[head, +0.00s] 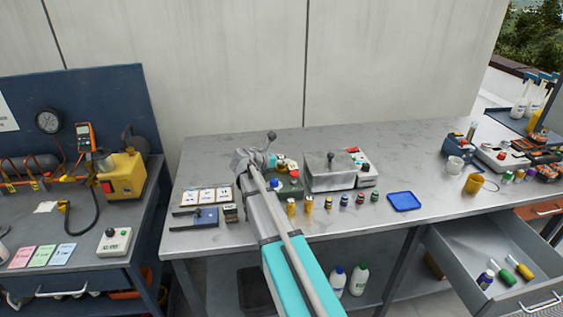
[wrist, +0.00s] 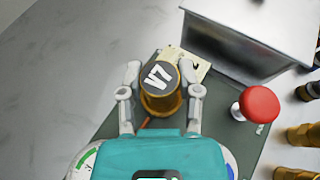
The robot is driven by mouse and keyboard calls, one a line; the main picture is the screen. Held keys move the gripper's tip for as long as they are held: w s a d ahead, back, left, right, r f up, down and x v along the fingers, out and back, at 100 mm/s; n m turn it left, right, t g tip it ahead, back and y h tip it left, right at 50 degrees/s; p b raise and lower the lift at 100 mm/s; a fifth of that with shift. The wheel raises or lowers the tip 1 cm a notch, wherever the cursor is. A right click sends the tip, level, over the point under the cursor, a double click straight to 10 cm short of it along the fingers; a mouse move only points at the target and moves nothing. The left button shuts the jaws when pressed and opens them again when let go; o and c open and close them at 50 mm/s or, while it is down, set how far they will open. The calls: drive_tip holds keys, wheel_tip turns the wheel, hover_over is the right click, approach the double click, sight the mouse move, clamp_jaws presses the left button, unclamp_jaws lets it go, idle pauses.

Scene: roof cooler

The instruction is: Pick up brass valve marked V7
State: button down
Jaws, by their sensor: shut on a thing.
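The brass valve marked V7 (wrist: 160,101) is in the middle of the wrist view, with a dark round cap bearing white lettering. My gripper (wrist: 160,76) has one finger on each side of it and is shut on it. The valve is over a dark green panel; I cannot tell whether it touches the panel. In the head view my arm reaches over the middle bench, and the valve cannot be made out behind it.
A metal box (head: 328,171) stands close right of my gripper. A red mushroom button (wrist: 259,104) is on the panel's right. Several small capped items (head: 308,204) line the bench front, left of a blue tray (head: 404,201). A drawer (head: 470,250) hangs open at lower right.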

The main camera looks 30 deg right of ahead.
drive_tip(key=shift+r, duration=0.1)
drive_tip(key=shift+r+p, duration=0.85)
drive_tip(key=shift+p, duration=0.1)
drive_tip(key=s+a+r+p, duration=0.3)
drive_tip(key=s+r+p, duration=0.8)
drive_tip(key=s, duration=0.2)
drive_tip(key=shift+s, duration=0.35)
